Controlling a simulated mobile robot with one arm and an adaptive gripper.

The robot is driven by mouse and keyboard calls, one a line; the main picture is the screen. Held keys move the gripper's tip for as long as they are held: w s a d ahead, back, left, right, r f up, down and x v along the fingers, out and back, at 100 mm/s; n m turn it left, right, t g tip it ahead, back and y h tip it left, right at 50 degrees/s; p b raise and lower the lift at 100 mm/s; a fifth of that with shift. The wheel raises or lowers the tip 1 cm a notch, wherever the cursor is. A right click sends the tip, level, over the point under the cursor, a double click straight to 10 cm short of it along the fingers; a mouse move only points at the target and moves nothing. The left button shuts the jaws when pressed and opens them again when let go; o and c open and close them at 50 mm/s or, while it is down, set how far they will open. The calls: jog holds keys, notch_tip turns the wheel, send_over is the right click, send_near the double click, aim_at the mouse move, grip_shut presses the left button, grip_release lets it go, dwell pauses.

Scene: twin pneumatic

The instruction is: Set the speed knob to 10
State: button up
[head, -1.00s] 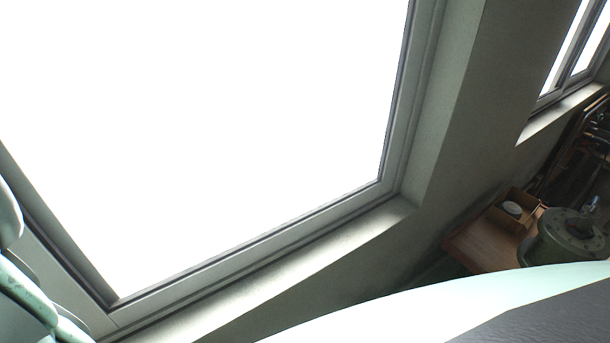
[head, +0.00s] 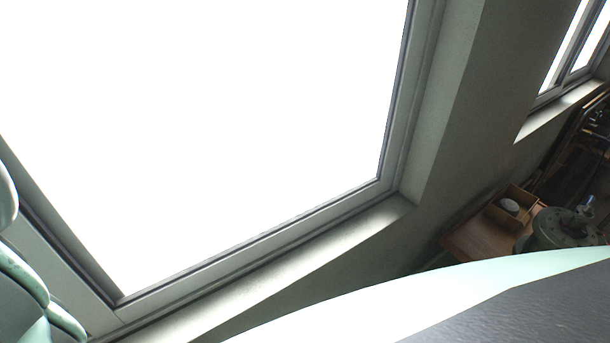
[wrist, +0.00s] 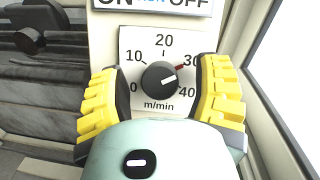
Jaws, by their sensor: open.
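The speed knob (wrist: 158,78) is a round black knob on a white dial plate (wrist: 128,43) in the wrist view. The plate reads 0, 10, 20, 30 and 40, with "m/min" below. The knob's white line points right and slightly up, between 30 and 40. A red mark lies close to 30. My gripper (wrist: 160,70) is open, with a yellow, black-padded finger on each side of the knob. Gaps show between both fingers and the knob; I cannot tell the depth. The knob is not in the head view.
An ON/OFF sign (wrist: 152,5) sits above the dial. A window frame (wrist: 262,60) stands close on the right. In the head view, a large window sill (head: 300,265) crosses the picture, and a wooden table (head: 480,238) with a small box and a metal vessel (head: 565,228) stands right.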

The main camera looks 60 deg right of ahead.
grip_shut()
dwell(0.4)
